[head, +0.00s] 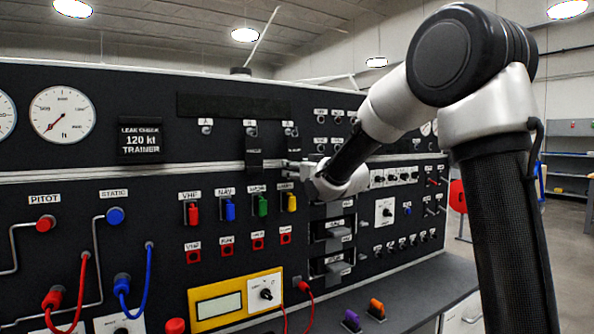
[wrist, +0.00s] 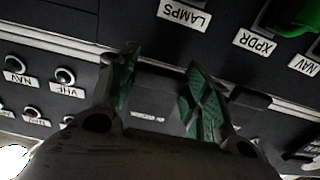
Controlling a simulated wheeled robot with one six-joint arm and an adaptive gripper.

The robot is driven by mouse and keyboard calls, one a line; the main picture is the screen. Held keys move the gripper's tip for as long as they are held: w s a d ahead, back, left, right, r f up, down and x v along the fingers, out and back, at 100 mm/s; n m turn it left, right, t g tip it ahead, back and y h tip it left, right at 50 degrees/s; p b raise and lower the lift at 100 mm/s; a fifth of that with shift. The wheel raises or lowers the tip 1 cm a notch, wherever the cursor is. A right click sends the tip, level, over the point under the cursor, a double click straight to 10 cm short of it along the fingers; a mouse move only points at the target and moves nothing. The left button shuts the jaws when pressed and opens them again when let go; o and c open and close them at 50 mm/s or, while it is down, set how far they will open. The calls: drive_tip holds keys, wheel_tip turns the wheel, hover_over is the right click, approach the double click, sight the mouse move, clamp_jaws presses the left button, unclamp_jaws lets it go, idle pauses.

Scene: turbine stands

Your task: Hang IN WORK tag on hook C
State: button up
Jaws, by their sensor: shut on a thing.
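My gripper (head: 292,167) is at the panel just below hook C (head: 289,131), the rightmost of three labelled hooks. In the wrist view, my gripper (wrist: 162,78) has green-padded fingers with a dark, flat tag (wrist: 160,82) between them. My gripper is shut on this tag; its lettering cannot be read. A dark piece shows beneath hook C, but I cannot tell whether the tag is around the hook or only in front of it. Hook B (head: 251,131) has a dark tag (head: 254,155) below it. Hook A (head: 206,130) is bare.
A pale rail (head: 130,172) crosses the panel near my gripper. Below are coloured switches, among them a yellow one (head: 291,202) and a green one (head: 262,206). Red and blue hoses (head: 142,290) stand out at lower left. The floor at right is open.

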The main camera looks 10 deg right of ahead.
drive_tip(key=shift+w, duration=0.1)
drive_tip(key=o, duration=1.5)
drive_tip(key=shift+o, duration=0.9)
drive_tip(key=v, duration=0.7)
